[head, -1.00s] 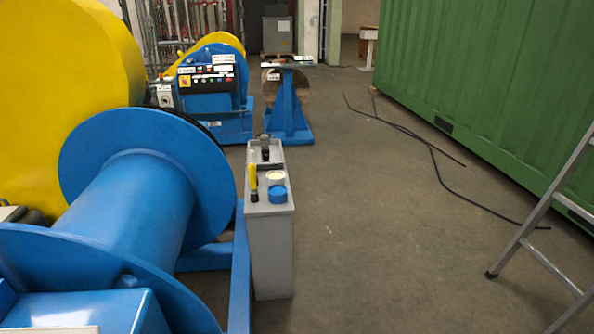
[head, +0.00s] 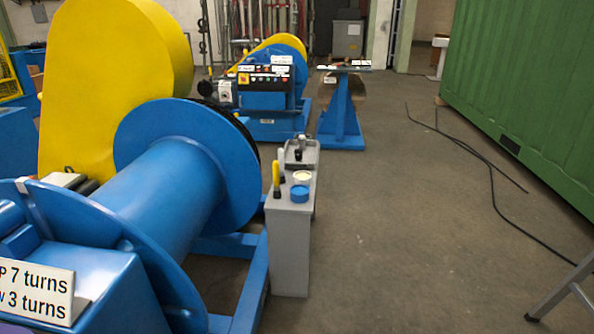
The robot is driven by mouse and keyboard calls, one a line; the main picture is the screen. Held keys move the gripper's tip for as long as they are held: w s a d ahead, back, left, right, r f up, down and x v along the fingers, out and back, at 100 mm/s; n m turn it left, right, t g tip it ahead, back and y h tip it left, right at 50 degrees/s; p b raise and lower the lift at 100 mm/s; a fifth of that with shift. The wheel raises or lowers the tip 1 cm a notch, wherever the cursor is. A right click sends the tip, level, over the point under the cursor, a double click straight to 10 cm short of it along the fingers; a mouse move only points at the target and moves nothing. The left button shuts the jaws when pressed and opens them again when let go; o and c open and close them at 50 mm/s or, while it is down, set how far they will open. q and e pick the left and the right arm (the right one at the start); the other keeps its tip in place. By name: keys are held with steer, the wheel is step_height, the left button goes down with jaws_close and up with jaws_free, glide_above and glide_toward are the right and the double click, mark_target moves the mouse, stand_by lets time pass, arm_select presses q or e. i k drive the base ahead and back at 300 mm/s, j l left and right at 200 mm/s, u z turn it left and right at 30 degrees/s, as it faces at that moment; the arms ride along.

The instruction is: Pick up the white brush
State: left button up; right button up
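The white brush (head: 281,163) appears as a thin, pale upright handle with a dark lower end on top of the grey stand (head: 290,240). It stands just behind a yellow-handled brush (head: 276,176), close to the stand's left edge. A round blue pot or lid (head: 300,194) and a cream round one (head: 302,176) are to its right. Neither of my grippers is in the head view.
A large blue spool (head: 160,190) on a blue frame (head: 240,285) borders the stand on the left. A grey tray (head: 301,152) holding a dark object is at the stand's back. Open floor lies right of the stand, with black cables (head: 490,185) and a ladder leg (head: 555,293) farther right.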

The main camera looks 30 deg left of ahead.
mark_target(281, 155)
steer(key=i+l+u, duration=0.15)
steer(key=i+l, duration=0.7)
steer(key=i+l+u, duration=0.15)
steer(key=i, duration=0.35)
steer(key=i+l+u, duration=0.2)
steer(key=i, duration=0.35)
steer(key=i+l+u, duration=0.15)
steer(key=i, duration=0.35)
steer(key=i+l+u, duration=0.15)
steer(key=i+u, duration=0.15)
steer(key=u, duration=0.15)
steer(key=i+l+u, duration=0.2)
steer(key=u, duration=0.2)
steer(key=i+l+u, duration=0.3)
steer(key=u, duration=0.15)
steer(key=i+l+u, duration=0.15)
steer(key=l+u, duration=0.3)
steer(key=i+l+u, duration=0.15)
steer(key=l+u, duration=0.5)
steer(key=l, duration=0.3)
steer(key=k+l+u, duration=0.1)
steer(key=l+u, duration=0.15)
steer(key=l, duration=0.2)
